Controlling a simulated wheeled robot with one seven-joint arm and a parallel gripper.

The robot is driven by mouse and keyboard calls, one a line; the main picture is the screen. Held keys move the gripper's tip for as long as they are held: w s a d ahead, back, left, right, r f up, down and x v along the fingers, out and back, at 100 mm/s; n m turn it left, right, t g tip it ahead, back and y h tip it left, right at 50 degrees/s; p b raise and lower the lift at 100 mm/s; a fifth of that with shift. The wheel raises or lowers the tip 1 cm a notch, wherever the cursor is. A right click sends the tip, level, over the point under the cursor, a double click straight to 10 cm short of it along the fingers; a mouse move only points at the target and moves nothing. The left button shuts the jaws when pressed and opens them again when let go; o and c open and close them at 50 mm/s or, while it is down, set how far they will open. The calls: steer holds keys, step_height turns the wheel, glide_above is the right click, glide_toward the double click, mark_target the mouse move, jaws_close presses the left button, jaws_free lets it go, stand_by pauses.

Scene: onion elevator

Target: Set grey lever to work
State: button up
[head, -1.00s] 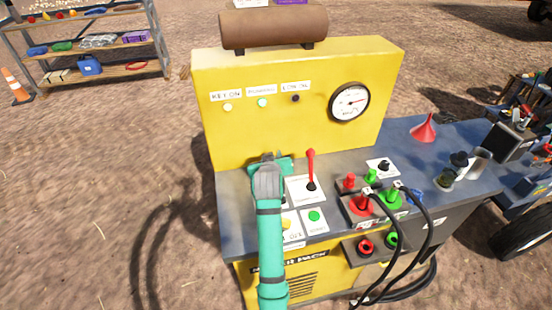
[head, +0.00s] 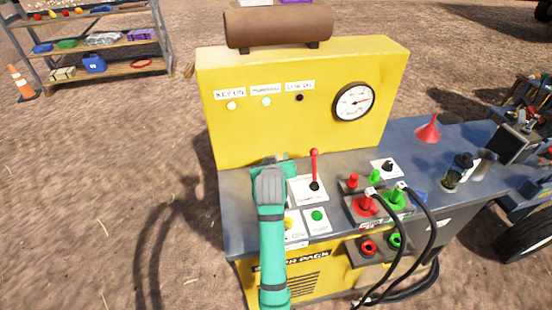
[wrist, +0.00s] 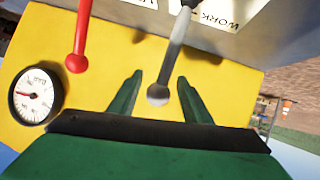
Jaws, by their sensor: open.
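The grey lever (wrist: 170,60) shows in the wrist view with a rounded knob at its end. It stands between the two green fingers of my gripper (wrist: 159,78), which are open with a gap on each side of it. A white label reading WORK (wrist: 217,14) is beside the lever's base. In the head view my gripper (head: 271,165) is over the left part of the power pack's deck, and my arm hides the grey lever there.
A red lever (head: 315,168) stands upright just right of my gripper; it also shows in the wrist view (wrist: 80,40). The yellow panel (head: 300,125) with a gauge (head: 354,101) rises behind. Red and green hose couplings (head: 372,204) are to the right.

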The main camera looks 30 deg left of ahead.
steer(key=v, duration=0.8)
steer(key=shift+f, duration=0.15)
steer(key=shift+w, duration=0.1)
